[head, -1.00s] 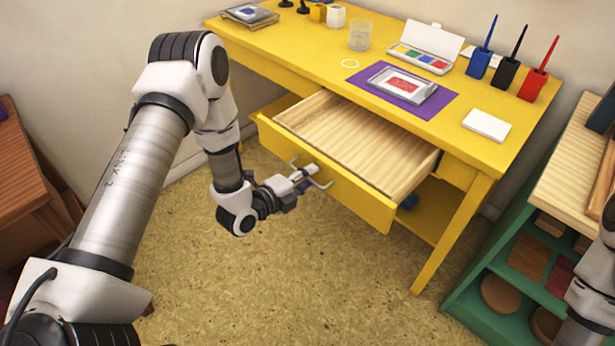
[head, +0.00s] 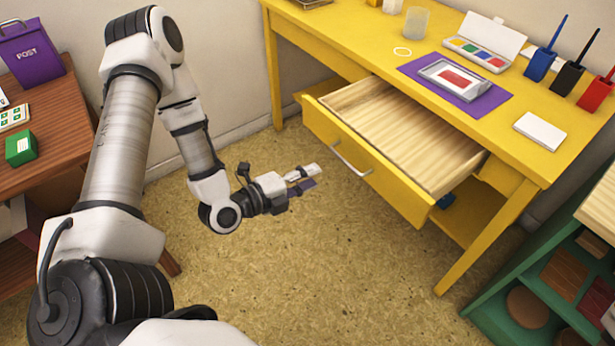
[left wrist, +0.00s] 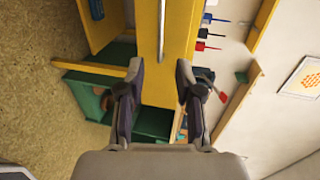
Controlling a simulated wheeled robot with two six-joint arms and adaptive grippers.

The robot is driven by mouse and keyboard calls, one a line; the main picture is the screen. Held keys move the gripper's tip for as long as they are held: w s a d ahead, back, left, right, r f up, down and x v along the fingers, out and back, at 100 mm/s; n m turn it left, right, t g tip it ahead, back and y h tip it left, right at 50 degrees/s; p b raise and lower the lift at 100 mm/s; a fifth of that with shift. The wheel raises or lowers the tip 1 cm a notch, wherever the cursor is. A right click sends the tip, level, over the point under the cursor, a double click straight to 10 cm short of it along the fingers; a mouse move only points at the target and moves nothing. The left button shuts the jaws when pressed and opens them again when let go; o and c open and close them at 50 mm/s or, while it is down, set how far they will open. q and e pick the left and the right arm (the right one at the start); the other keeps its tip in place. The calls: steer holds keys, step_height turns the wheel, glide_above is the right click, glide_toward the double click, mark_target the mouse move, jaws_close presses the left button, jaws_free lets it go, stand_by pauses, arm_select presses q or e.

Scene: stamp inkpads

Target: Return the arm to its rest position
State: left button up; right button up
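My left gripper (head: 304,180) hangs over the bare floor, left of the yellow desk's open drawer (head: 368,176). It is clear of the drawer's metal handle (head: 350,160). In the left wrist view its two fingers (left wrist: 160,85) are spread apart with nothing between them. The drawer is pulled out and its visible inside is empty. My right gripper does not show in either current view.
The yellow desk (head: 450,30) carries a purple mat (head: 480,110) with a stamp pad, a paint box, colored cups and a white block. A brown table (head: 60,130) with a purple post box stands left. A green shelf (head: 500,290) stands right. Floor between is clear.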

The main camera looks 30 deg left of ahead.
arm_select(q)
steer(key=shift+f, duration=0.1)
steer(key=s+d+f+m+g+h, duration=0.1)
steer(key=s+d+f+m+g, duration=0.15)
steer(key=d+f, duration=0.3)
steer(key=s+d+f+n+g+y, duration=0.2)
steer(key=s+f+n+g+y, duration=0.2)
steer(key=s+f+n+g, duration=0.6)
steer(key=s+a+f+n+g+y, duration=0.2)
steer(key=s+a+f+n, duration=0.15)
steer(key=s+n, duration=0.85)
steer(key=w+r+n+p, duration=0.3)
steer(key=r+p, duration=1.1)
steer(key=shift+w+a+r, duration=0.2)
steer(key=shift+w+r, duration=0.1)
steer(key=shift+r, duration=0.05)
